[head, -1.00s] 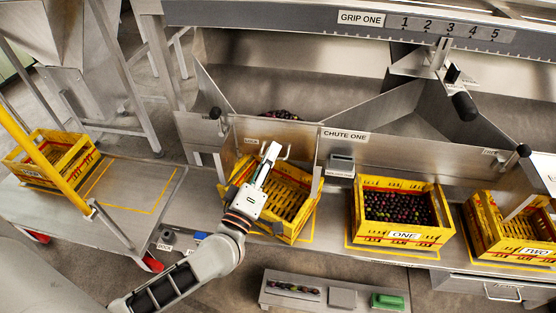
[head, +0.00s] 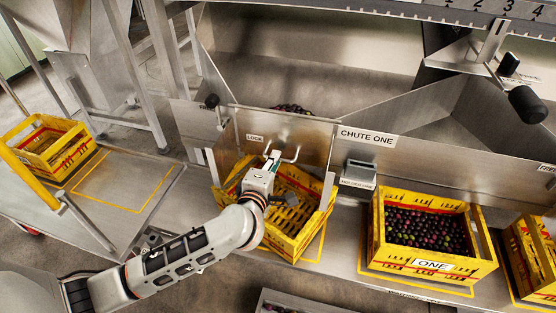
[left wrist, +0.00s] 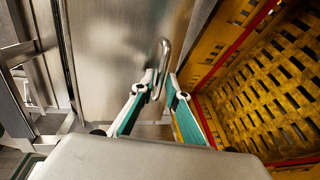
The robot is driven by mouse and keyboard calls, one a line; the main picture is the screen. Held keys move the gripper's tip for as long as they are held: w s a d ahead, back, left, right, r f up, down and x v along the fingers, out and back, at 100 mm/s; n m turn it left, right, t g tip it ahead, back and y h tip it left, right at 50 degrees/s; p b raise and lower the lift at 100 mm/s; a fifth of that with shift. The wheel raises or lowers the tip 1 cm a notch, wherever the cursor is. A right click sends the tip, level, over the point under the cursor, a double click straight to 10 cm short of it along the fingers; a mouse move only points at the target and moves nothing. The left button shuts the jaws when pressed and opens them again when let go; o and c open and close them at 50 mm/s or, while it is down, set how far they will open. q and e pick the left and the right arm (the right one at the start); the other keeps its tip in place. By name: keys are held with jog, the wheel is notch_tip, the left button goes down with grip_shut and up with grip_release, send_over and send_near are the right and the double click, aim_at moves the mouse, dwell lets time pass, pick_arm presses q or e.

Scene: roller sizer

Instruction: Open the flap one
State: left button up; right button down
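Flap one is taken to be the bare metal panel (head: 310,135) under the chute, left of the CHUTE ONE label (head: 366,136). It carries a bent metal handle (head: 297,152) near its lower edge. A LOCK label (head: 255,138) is on its left part. My left gripper (head: 272,158) is at the handle, over the crate below. In the left wrist view the handle (left wrist: 165,50) stands at the fingertips of my gripper (left wrist: 161,78). The two teal-padded fingers are apart, with the handle's lower end seemingly between them; contact is unclear. My right gripper is out of view.
A yellow crate (head: 325,222) stands under the panel, below my gripper. A crate labelled ONE (head: 385,258), filled with dark fruit, stands to its right. Black-knobbed levers (head: 212,101) flank the area.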

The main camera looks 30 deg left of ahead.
pick_arm(q)
jog(key=shift+w+a+f, duration=0.15)
jog(key=shift+w+f, duration=0.15)
jog(key=shift+w, duration=0.35)
jog(key=shift+w+r, duration=0.15)
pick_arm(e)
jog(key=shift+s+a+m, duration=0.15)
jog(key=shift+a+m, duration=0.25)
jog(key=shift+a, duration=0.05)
pick_arm(q)
jog(key=shift+c, duration=0.3)
grip_shut()
